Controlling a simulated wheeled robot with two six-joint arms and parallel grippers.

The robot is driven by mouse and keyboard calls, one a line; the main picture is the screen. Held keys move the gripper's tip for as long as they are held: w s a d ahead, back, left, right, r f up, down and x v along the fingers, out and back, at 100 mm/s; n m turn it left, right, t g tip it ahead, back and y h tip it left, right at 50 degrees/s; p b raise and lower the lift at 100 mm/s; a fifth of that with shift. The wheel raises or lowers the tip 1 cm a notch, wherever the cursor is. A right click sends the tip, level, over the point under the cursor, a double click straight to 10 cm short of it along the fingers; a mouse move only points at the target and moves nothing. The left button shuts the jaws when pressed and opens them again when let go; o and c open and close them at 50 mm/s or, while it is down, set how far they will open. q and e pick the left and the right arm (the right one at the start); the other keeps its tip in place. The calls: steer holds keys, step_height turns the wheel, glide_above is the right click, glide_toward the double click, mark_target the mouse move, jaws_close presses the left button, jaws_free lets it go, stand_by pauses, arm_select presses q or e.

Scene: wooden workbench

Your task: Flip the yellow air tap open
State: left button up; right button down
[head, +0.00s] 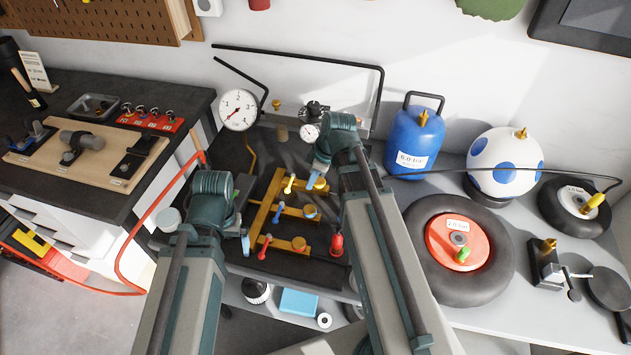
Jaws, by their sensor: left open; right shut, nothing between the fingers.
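A branching brass pipe rack (256,218) lies on the dark bench and carries small coloured taps. The yellow tap (289,184) is on its upper branch, with its short lever standing nearly upright in the picture. A blue tap (278,213) and a red tap (265,246) sit on the lower branches. My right gripper (316,182) is shut and empty, just right of the yellow tap, over the end of the upper branch; I cannot tell whether it touches anything. My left gripper (245,243) is open and empty, left of the red tap.
A pressure gauge (238,109) stands behind the rack. A red fitting (337,244) stands at its lower right. A blue gas cylinder (413,140), a spotted ball (505,163) and a wheel (459,243) occupy the right bench. A red hose (150,210) runs on the left.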

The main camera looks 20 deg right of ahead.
mark_target(290, 184)
arm_select(q)
steer(key=shift+f, duration=0.65)
arm_select(e)
steer(key=shift+w+a+f, duration=0.3)
steer(key=shift+w+a, duration=0.3)
steer(key=shift+a, duration=0.25)
steer(key=shift+w+a+f, duration=0.3)
steer(key=shift+w+a, duration=0.25)
steer(key=shift+a, duration=0.3)
